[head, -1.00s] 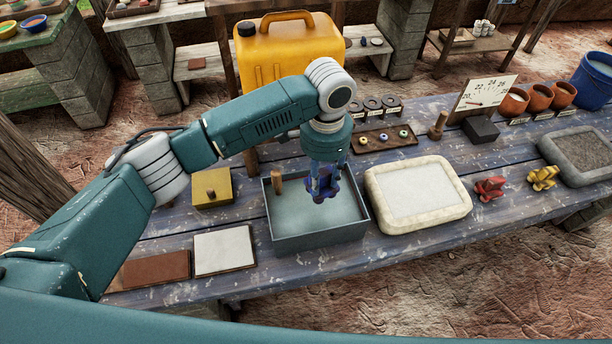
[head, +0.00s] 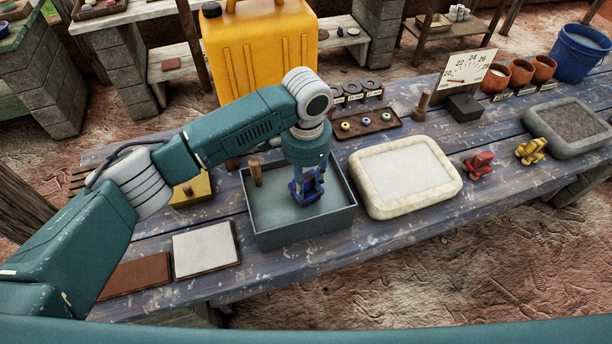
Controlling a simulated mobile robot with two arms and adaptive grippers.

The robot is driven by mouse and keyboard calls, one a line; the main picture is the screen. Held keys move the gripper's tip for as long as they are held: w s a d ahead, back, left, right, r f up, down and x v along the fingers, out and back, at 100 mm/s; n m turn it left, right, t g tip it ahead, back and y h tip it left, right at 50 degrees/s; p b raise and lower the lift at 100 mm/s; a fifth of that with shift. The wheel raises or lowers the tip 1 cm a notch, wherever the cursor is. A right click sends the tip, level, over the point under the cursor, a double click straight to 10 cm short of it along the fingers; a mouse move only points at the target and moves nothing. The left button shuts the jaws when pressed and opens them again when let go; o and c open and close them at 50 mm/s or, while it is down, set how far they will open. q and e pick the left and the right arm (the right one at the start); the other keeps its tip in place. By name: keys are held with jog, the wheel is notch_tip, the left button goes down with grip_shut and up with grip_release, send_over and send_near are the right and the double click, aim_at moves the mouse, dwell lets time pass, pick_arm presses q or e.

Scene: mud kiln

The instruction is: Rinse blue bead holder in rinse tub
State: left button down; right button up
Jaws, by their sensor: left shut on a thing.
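The rinse tub (head: 345,219) is a grey-green rectangular box with pale liquid in it, on the blue plank table. My left gripper (head: 306,186) points down over the tub, inside its outline. It is shut on the blue bead holder (head: 308,199), a small dark-blue piece that shows under and between the fingers. The holder is low at the liquid; I cannot tell whether it touches the surface. A wooden peg-like handle (head: 255,172) stands at the tub's back left. My right gripper is not in view.
A white-filled stone tray (head: 455,195) stands right of the tub, with red (head: 479,165) and yellow (head: 531,151) holder-like pieces beyond it. A white tile (head: 205,250) lies left. A yellow jerrycan (head: 262,50) stands behind. A small bead tray (head: 368,122) is at the back.

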pick_arm(q)
notch_tip(320, 180, down, 3)
jog(key=shift+r+b, duration=0.1)
jog(key=shift+b, duration=0.25)
jog(key=shift+f+b, duration=0.4)
jog(key=shift+f, duration=1)
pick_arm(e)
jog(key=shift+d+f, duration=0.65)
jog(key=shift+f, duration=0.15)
pick_arm(q)
jog(key=shift+r+p, duration=0.15)
jog(key=shift+p, duration=0.15)
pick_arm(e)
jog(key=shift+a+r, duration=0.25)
pick_arm(q)
jog(key=shift+r, duration=0.1)
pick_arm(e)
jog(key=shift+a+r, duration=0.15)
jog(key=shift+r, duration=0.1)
pick_arm(q)
jog(key=shift+p, duration=0.4)
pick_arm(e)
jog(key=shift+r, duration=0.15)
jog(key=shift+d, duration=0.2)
pick_arm(q)
jog(key=shift+f, duration=0.25)
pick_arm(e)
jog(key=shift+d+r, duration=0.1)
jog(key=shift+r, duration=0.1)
